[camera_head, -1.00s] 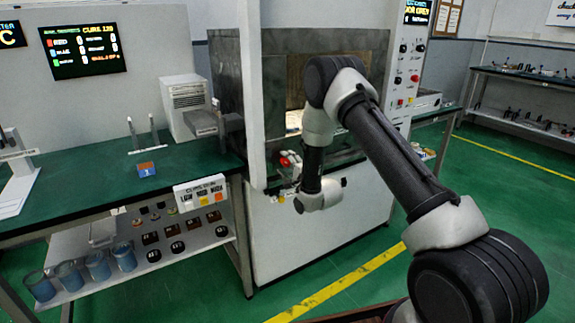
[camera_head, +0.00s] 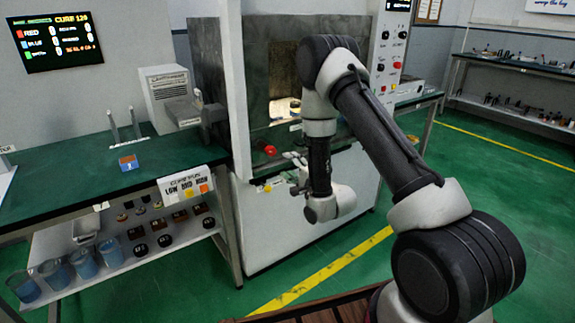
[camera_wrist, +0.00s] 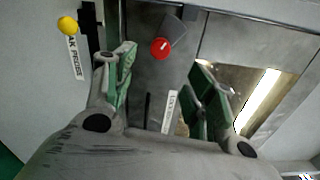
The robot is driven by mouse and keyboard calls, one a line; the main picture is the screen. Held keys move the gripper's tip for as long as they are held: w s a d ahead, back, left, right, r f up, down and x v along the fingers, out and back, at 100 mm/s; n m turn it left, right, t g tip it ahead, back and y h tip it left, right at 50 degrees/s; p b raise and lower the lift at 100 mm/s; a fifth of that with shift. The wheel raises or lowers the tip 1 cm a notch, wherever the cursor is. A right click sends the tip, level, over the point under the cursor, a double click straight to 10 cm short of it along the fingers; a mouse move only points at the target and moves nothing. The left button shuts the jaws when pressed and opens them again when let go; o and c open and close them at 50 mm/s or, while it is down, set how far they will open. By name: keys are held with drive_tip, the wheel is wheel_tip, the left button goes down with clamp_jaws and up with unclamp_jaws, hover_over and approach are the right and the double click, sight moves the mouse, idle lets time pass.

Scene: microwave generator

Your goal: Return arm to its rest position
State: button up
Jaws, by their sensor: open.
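My arm reaches from the lower right of the head view up to a raised elbow and down to the wrist, in front of the grey chamber machine (camera_head: 210,80). My gripper (camera_head: 293,170) is small and partly hidden there, near the machine's front. In the wrist view my gripper (camera_wrist: 163,75) is open, its two green-padded fingers apart with nothing between them. Behind the fingers are a grey metal face with a red knob (camera_wrist: 160,48) and a lit opening (camera_wrist: 262,98). The lit chamber opening (camera_head: 284,108) also shows in the head view, partly behind my arm.
A yellow knob (camera_wrist: 67,25) shows in the wrist view. A brown slatted surface (camera_head: 335,308) lies at the bottom. Green floor is clear at right.

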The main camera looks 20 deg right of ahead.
drive_tip(key=s+d+f+n+g+h, duration=0.1)
drive_tip(key=s+f+n+g, duration=0.15)
drive_tip(key=f, duration=0.35)
drive_tip(key=s+f+n+g+h, duration=0.1)
drive_tip(key=f+n+g, duration=0.25)
drive_tip(key=f, duration=0.25)
drive_tip(key=s+d+n+g+h, duration=0.3)
drive_tip(key=s+d+n+g, duration=0.25)
drive_tip(key=s, duration=0.35)
drive_tip(key=s+d+r+n, duration=0.1)
drive_tip(key=s+d+r, duration=0.1)
drive_tip(key=s+r, duration=0.7)
drive_tip(key=s+d+r+n, duration=0.2)
drive_tip(key=s+r, duration=0.7)
drive_tip(key=r, duration=0.7)
drive_tip(key=s+d+r+n+g+h, duration=0.1)
drive_tip(key=s+d+r, duration=0.1)
drive_tip(key=s+r, duration=0.7)
wheel_tip(320, 180, up, 4)
drive_tip(key=shift+d+f, duration=0.15)
drive_tip(key=shift+f, duration=0.05)
drive_tip(key=shift+s+n, duration=0.1)
drive_tip(key=shift+n, duration=0.15)
